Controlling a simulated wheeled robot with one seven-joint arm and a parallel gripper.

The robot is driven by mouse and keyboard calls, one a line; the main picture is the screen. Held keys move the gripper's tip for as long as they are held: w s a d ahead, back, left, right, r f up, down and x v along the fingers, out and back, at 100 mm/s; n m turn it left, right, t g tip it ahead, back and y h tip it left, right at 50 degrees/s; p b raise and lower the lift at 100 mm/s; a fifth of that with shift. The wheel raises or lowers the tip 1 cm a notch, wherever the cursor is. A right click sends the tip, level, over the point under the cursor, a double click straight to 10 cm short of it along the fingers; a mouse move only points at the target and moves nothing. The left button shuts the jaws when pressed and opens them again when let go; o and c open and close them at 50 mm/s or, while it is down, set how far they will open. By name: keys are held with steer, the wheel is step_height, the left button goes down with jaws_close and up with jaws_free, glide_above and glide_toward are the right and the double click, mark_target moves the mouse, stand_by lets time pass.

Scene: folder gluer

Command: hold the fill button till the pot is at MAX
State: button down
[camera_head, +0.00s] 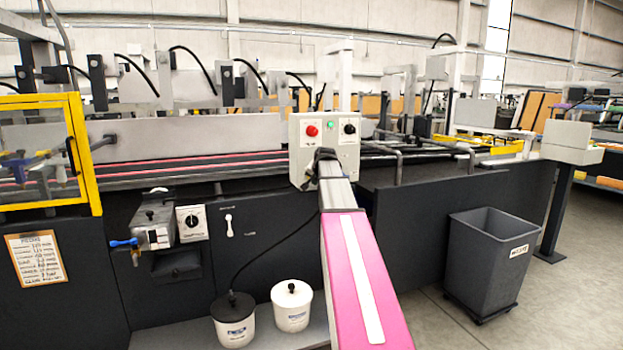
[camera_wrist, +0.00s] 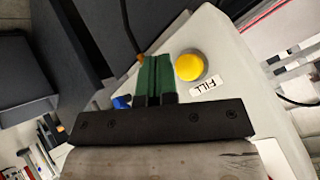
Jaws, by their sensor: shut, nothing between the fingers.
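The fill button (camera_wrist: 190,67) is a round yellow button in a grey ring, with a FILL label (camera_wrist: 207,85) beside it on a pale panel (camera_wrist: 235,65). My gripper (camera_wrist: 155,60) has its green fingers together and empty. In the wrist view the fingers lie just left of the button, which shows whole; their height above the panel cannot be told. In the head view my gripper (camera_head: 325,158) is at the lower part of a grey control box (camera_head: 348,160), and the yellow button is not visible. A lidded pot (camera_head: 234,318) and another white pot (camera_head: 292,305) stand low; no MAX mark is readable.
The control box also carries a red button (camera_head: 312,131), a green button (camera_head: 330,125) and a black knob (camera_head: 349,129). A metal unit (camera_head: 152,228) with a blue-handled tap sits on the machine's front. A grey bin (camera_head: 488,262) stands on the floor at right.

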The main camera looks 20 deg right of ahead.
steer(key=shift+w, duration=1.1)
steer(key=shift+w, duration=0.15)
stand_by(1.1)
steer(key=shift+w, duration=0.25)
steer(key=shift+w, duration=0.55)
stand_by(4.8)
